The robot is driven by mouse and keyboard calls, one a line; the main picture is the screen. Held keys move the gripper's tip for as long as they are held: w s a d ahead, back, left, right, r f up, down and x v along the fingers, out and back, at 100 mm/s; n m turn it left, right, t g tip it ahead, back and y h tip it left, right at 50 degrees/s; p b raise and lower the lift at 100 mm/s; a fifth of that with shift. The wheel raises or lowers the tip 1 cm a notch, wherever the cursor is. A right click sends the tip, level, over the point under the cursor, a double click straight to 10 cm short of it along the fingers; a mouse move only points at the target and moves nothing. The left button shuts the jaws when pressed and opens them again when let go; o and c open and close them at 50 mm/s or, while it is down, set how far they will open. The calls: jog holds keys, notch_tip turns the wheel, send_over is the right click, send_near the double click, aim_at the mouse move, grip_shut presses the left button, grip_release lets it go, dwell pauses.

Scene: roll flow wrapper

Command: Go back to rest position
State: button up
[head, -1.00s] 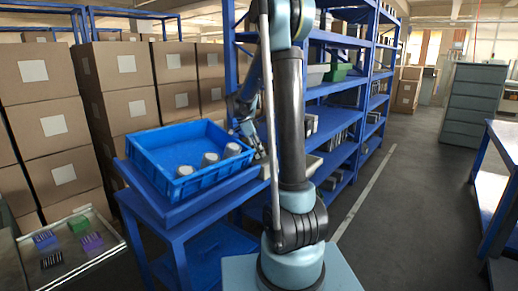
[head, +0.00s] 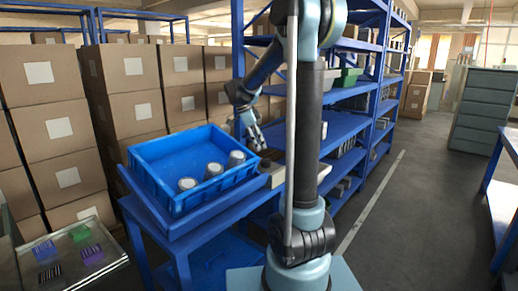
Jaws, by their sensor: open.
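My gripper (head: 258,144) hangs from my bent arm just beyond the right edge of the blue crate (head: 150,183), pointing down. Its fingers are apart and I see nothing between them. The crate stands tilted on a blue table (head: 190,243). My upright arm link hides part of the area to the right of the gripper.
Stacked cardboard boxes (head: 130,104) stand behind and left of the crate. Blue shelving (head: 345,125) rises behind my arm. A metal tray (head: 105,257) with small purple, green, blue and black items is at the lower left. Open floor (head: 415,215) lies to the right.

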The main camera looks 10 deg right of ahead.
dwell(0.3)
jog(key=s+d+f+n+t+y, duration=0.15)
jog(key=s+n+t, duration=0.25)
jog(key=s+n, duration=0.5)
jog(key=s+d+n+t+y, duration=0.2)
jog(key=s+n+t+y, duration=0.15)
jog(key=s+n, duration=0.6)
jog(key=s+f+g, duration=0.5)
jog(key=s+f, duration=0.6)
jog(key=s, duration=0.3)
jog(key=shift+a+f+h, duration=0.15)
jog(key=shift+f+h, duration=0.05)
jog(key=shift+h, duration=0.1)
jog(key=shift+s+n, duration=0.1)
jog(key=shift+n, duration=0.15)
